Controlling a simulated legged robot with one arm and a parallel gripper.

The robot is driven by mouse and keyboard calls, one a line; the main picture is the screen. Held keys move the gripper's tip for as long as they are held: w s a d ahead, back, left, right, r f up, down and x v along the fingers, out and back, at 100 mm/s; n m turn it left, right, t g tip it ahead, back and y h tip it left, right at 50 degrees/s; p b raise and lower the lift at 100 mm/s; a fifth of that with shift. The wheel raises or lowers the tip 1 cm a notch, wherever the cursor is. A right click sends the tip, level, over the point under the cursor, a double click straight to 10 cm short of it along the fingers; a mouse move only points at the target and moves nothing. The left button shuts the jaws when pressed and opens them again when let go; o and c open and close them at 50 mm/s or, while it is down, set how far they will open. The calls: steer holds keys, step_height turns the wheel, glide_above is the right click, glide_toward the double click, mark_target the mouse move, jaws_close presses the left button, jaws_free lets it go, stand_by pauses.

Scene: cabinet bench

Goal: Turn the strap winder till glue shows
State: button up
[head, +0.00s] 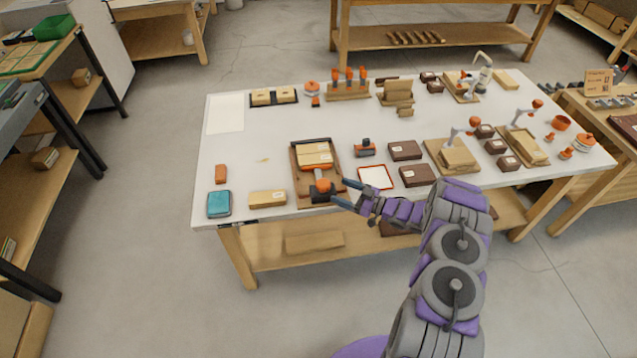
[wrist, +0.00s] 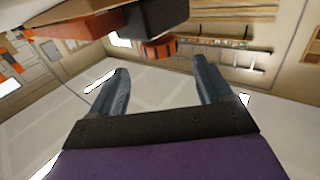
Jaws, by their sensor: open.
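The strap winder (head: 322,188) is an orange knob on a dark body at the front end of a wooden board (head: 306,188). A light wooden block (head: 314,154) with an orange strap across it lies on the same board. My gripper (head: 338,192) is open and empty, just right of the winder, its fingers pointing left. I cannot tell if the fingers touch the winder. No glue can be made out at the block.
A red-rimmed white tray (head: 376,185) and dark blocks (head: 405,151) lie to the right. A wooden block (head: 267,198) and a teal box (head: 219,204) lie to the left. The bench's front edge runs close below the board. The table's left middle is mostly clear.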

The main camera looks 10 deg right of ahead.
mark_target(319, 180)
steer(key=b+x, duration=0.1)
steer(key=x, duration=0.8)
steer(key=shift+w+a, duration=0.25)
steer(key=shift+a, duration=0.05)
steer(key=shift+c, duration=0.4)
steer(key=c, duration=0.9)
steer(key=shift+r+m+t+h, duration=0.15)
steer(key=shift+m+t+h, duration=0.15)
steer(key=shift+t, duration=0.1)
